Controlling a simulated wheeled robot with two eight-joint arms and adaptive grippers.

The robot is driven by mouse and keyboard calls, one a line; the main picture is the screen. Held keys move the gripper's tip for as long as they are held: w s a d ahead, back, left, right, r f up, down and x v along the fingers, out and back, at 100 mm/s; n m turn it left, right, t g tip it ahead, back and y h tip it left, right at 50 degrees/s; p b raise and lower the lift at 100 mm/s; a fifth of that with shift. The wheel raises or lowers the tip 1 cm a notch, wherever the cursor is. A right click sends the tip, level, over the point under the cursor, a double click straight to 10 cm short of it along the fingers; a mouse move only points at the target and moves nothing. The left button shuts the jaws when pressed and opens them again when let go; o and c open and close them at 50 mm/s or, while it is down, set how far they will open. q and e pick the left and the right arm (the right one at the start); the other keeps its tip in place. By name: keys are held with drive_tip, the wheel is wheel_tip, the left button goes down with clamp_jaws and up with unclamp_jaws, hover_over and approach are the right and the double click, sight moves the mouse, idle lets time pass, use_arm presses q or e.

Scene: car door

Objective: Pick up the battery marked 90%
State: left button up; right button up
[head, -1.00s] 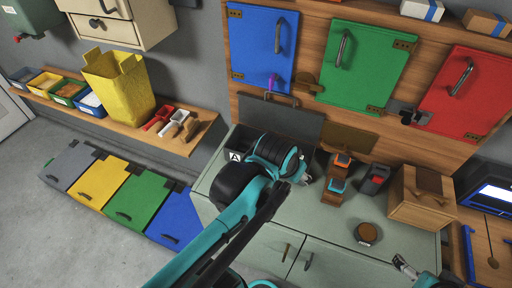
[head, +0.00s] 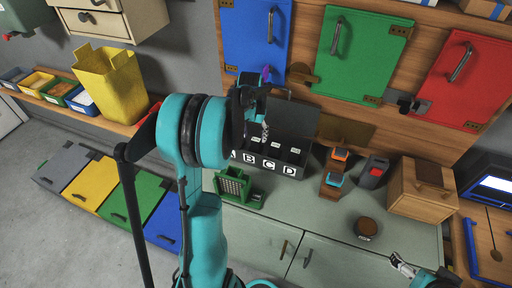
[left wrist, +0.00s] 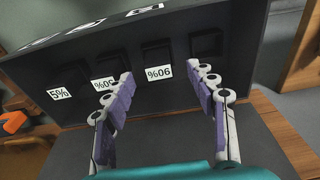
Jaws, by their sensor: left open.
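A dark box (head: 262,162) with several compartments stands at the back of the workbench, with white letters B, C and D visible on its front. The left wrist view shows its dark slots with black blocks and white labels. The battery label that reads 90% when turned over (left wrist: 159,73) lies between the fingers of my left gripper (left wrist: 168,88). That gripper is open, empty and close above the box; it also shows in the head view (head: 264,134). A 5% label (left wrist: 62,93) is at left; another label is partly hidden by a finger. My right gripper (head: 402,265) is at lower right, its jaw state unclear.
A green grid-faced object (head: 232,185) stands in front of the box.

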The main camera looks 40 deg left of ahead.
sight(256, 139)
use_arm(q)
drive_tip(key=f+b, duration=0.1)
drive_tip(key=f, duration=0.1)
drive_tip(key=w+f+b, duration=0.1)
drive_tip(key=f, duration=0.2)
drive_tip(key=shift+w+f+b, duration=0.1)
drive_tip(key=shift+f+b, duration=0.05)
drive_tip(key=shift+b, duration=0.15)
drive_tip(key=c, duration=1.3)
drive_tip(key=shift+r, duration=0.25)
